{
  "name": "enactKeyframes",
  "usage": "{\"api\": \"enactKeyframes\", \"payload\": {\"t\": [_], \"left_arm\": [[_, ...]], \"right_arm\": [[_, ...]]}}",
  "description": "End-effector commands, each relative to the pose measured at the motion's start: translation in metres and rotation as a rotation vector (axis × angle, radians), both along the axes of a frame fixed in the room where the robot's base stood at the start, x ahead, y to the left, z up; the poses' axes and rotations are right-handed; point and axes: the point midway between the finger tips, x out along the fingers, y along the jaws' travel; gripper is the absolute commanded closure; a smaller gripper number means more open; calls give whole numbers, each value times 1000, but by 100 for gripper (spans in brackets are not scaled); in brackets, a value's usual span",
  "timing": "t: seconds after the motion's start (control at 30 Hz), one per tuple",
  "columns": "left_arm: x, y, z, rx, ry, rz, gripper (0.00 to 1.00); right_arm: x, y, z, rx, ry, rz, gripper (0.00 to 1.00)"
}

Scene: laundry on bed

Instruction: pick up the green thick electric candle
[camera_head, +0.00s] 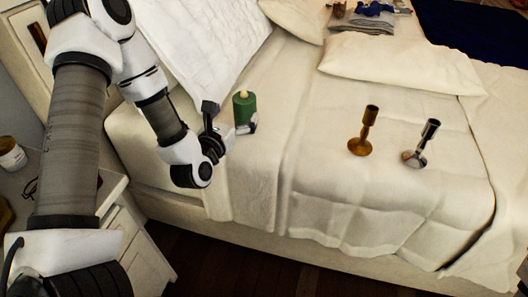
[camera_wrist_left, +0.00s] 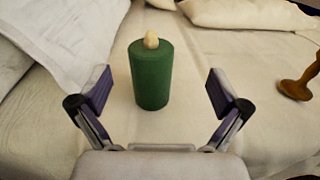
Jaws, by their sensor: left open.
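The green thick electric candle (camera_head: 243,108) stands upright on the bed, left of the middle in the head view. It has a pale flame-shaped tip. In the left wrist view the candle (camera_wrist_left: 151,75) stands just ahead of my left gripper, roughly in line with the gap between the fingers. My left gripper (camera_head: 230,118) is open and empty, with its fingers (camera_wrist_left: 158,93) spread to either side of the gap. In the head view it is close beside the candle, and one fingertip overlaps the candle's lower part. My right gripper is not in view.
A brass candlestick (camera_head: 363,134) and a silver candlestick (camera_head: 417,147) stand on the bed to the right. Pillows (camera_head: 402,66) lie at the back. A nightstand (camera_head: 138,240) with a jar (camera_head: 11,154) is at the left. Bare bedding lies between candle and candlesticks.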

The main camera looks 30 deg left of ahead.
Motion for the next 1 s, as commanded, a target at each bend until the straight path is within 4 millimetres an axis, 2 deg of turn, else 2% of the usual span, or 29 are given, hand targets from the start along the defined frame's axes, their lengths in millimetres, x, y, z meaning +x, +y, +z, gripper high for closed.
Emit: {"api": "enactKeyframes", "payload": {"t": [0.03,0.1,0.17,0.37,0.63,0.87,0.9,0.97,1.0], "left_arm": [[1,3,-19,-7,-19,8,1],[3,4,-17,-8,-33,11,1],[5,4,-14,-6,-39,9,1],[30,9,-10,-4,-37,9,1],[74,19,-15,-3,-36,9,1],[80,20,-15,-6,-34,9,1],[80,20,-15,-6,-34,9,5],[80,20,-15,-6,-34,9,26],[80,20,-15,-6,-34,9,40]], "right_arm": [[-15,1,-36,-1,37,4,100],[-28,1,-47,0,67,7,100],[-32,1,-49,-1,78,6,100],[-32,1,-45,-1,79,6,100],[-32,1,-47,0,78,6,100],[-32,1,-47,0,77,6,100],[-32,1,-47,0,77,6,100],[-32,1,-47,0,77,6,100],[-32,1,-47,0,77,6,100]]}}
